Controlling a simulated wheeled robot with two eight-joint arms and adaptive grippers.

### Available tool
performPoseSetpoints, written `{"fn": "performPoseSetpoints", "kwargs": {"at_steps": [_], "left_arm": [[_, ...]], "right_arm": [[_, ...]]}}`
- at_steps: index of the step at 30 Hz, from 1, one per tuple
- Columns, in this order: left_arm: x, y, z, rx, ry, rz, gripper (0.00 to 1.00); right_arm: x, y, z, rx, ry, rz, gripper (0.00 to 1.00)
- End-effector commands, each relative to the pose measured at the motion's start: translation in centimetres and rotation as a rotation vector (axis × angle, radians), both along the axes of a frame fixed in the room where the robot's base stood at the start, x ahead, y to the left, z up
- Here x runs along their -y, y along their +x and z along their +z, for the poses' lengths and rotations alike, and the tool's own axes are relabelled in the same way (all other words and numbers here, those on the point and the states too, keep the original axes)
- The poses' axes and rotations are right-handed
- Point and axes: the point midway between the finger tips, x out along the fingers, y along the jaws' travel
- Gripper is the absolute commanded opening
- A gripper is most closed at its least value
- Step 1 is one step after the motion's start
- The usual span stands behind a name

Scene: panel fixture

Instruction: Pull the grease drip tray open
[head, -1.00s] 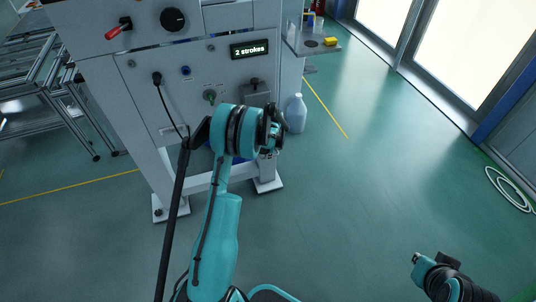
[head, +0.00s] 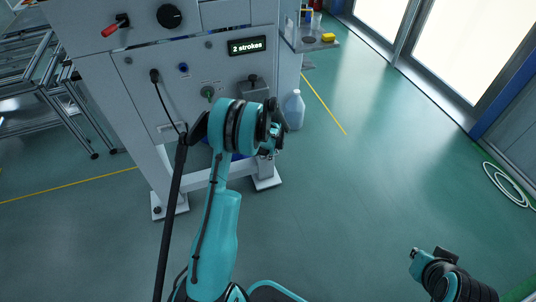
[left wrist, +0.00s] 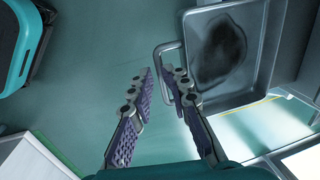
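The grease drip tray (left wrist: 261,78) is a grey metal tray with a dark grease patch inside, at the upper right of the left wrist view. Its thin bar handle (left wrist: 157,62) sticks out from the tray's left side. My left gripper (left wrist: 159,73) is open, with a gap between its fingertips. In that view the handle bar lines up with this gap; I cannot tell whether the fingers touch it. In the head view my left arm blocks sight of the tray, and the left fingers are hidden. My right arm shows at the lower right, without clear fingers.
The grey panel fixture (head: 120,88) stands ahead on feet, with knobs, a plugged cable and a "2 strokes" display (head: 247,46). A pale jug (head: 293,110) stands on the floor beside it. A side shelf (head: 310,44) juts out right.

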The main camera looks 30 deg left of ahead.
Motion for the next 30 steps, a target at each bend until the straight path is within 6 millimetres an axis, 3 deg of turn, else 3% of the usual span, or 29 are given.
{"fn": "performPoseSetpoints", "kwargs": {"at_steps": [30], "left_arm": [[1.1,-0.9,7.7,0.000,0.000,0.000,0.17]], "right_arm": [[0.0,0.0,4.5,0.000,0.000,0.000,0.00]]}}
